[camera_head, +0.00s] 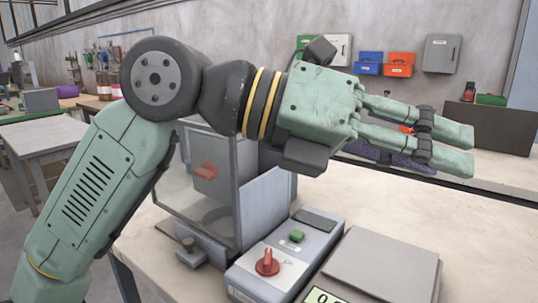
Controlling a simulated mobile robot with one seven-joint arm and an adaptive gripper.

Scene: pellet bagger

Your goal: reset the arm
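My arm reaches up from the lower left and bends over toward the right, above the workbench. My gripper (456,147) is at its end, pointing right and held in the air above the bench. Its two green fingers lie one above the other in the picture, with dark joints near the tips. The fingertips overlap or nearly meet in this view, so I cannot tell whether they are open or shut. I see no object held between them.
Below my arm on the workbench (480,245) stand a clear-walled machine (258,205), a control box with a red knob (267,262) and green switch (296,236), and a grey flat-topped scale (382,262). A side table (45,137) is at left.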

